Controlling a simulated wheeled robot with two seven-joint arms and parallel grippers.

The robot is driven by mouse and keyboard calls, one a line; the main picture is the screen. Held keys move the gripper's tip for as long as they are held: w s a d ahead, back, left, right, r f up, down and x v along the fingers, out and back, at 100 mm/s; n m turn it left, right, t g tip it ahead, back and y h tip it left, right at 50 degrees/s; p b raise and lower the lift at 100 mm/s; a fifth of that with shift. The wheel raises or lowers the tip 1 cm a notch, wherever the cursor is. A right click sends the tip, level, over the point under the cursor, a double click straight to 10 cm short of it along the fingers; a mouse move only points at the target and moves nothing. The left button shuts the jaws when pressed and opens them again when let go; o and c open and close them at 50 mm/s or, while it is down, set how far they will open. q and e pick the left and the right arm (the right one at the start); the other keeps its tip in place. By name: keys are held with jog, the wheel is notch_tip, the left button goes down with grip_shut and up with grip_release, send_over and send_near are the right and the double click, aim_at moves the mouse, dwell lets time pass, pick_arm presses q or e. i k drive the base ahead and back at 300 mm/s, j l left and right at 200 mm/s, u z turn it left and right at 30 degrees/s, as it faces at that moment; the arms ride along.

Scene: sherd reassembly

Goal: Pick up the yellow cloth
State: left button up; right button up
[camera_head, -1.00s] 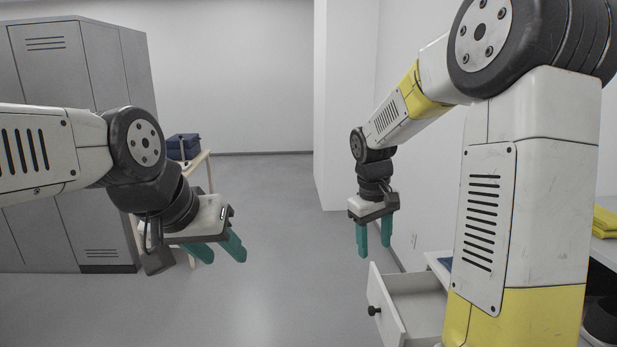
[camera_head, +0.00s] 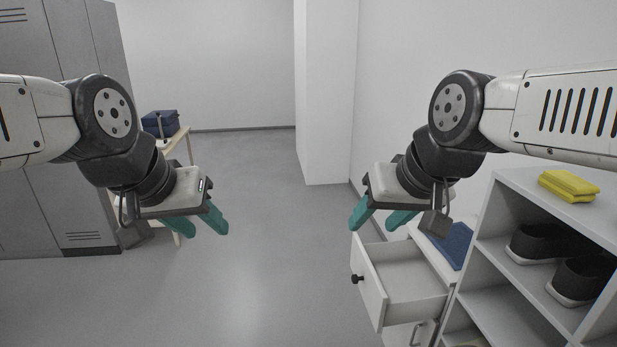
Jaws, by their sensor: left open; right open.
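The yellow cloth (camera_head: 568,186) lies folded on top of the white shelf unit at the far right of the head view. My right gripper (camera_head: 377,222) is open and empty, with teal fingers, well to the left of the cloth and above the open drawer's left side in the picture. My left gripper (camera_head: 201,228) is open and empty over the floor at the left, far from the cloth.
The white shelf unit (camera_head: 488,222) holds dark shoes (camera_head: 540,243) below its top. A pulled-out drawer (camera_head: 370,290) juts out beside it, near a blue cloth (camera_head: 452,246). The middle floor is clear.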

aim_at(571, 188)
jog(key=z, duration=1.85)
